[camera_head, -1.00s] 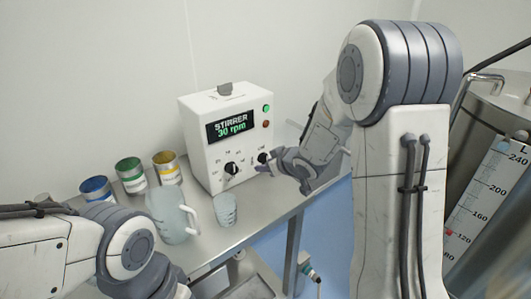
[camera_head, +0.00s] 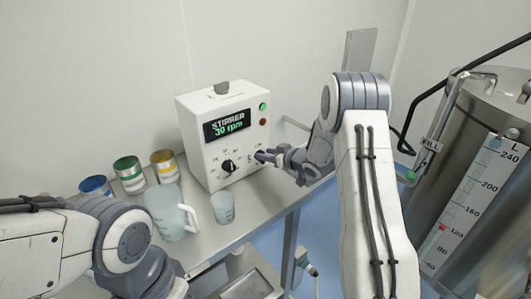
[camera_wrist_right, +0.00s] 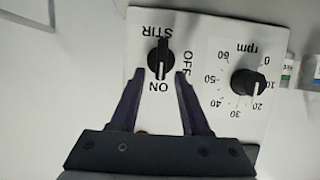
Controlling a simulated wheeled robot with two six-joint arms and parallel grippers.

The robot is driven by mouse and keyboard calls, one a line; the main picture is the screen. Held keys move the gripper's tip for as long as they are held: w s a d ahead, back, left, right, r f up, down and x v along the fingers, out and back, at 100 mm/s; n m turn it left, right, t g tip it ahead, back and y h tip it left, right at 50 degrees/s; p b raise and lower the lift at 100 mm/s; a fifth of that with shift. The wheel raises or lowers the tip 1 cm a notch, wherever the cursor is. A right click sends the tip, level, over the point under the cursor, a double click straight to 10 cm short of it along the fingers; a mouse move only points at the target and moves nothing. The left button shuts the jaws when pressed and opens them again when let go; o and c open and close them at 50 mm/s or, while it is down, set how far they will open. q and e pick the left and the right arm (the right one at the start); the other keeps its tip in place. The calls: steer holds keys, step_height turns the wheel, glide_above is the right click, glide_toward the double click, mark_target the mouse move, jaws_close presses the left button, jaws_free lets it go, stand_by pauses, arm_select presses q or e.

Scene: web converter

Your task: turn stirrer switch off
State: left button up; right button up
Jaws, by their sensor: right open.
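The white stirrer box (camera_head: 201,152) stands on the steel bench; its display (camera_head: 228,125) reads STIRRER 30 rpm. The black STIR switch (camera_wrist_right: 160,57) shows in the right wrist view, its white mark pointing at ON; the OFF label is to its right. My right gripper (camera_wrist_right: 159,73) is open, its two fingers on either side of the switch's lower end; I cannot tell whether they touch it. In the head view the right gripper (camera_head: 258,156) covers most of the switch. My left gripper is not in view; only its arm shows at lower left.
The black rpm dial (camera_wrist_right: 249,84) is beside the switch; in the head view the dial (camera_head: 229,166) is left of the gripper. A clear jug (camera_head: 172,218), a beaker (camera_head: 223,208) and paint cans (camera_head: 129,174) stand left. A steel tank (camera_head: 455,145) stands at right.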

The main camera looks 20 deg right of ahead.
steer(key=shift+w+a+f, duration=0.15)
steer(key=shift+w, duration=0.25)
jaws_close()
steer(key=shift+f+b, duration=0.2)
steer(key=shift+b, duration=0.3)
steer(key=n+h+b, duration=0.1)
steer(key=n+b, duration=0.1)
steer(key=b, duration=0.4)
steer(key=a+f+n+t+h+b, duration=0.1)
steer(key=b, duration=0.5)
steer(key=n+h+b, duration=0.1)
steer(key=n+b, duration=0.1)
steer(key=b, duration=0.5)
steer(key=shift+s+a+f+n+t, duration=0.2)
steer(key=shift+s+a+n+t, duration=0.1)
steer(key=shift+s+a+t, duration=0.1)
steer(key=n+t+b, duration=0.1)
steer(key=n+b, duration=0.1)
steer(key=b, duration=0.6)
steer(key=f+n+t+h+b, duration=0.1)
steer(key=n+b, duration=0.1)
steer(key=b, duration=0.7)
steer(key=n+t+h+b, duration=0.1)
steer(key=n+b, duration=0.2)
steer(key=b, duration=0.6)
steer(key=shift+a+f, duration=0.2)
steer(key=shift+a, duration=0.15)
steer(key=shift+r+n+b, duration=0.2)
steer(key=shift+n+b, duration=0.3)
steer(key=shift+b, duration=0.9)
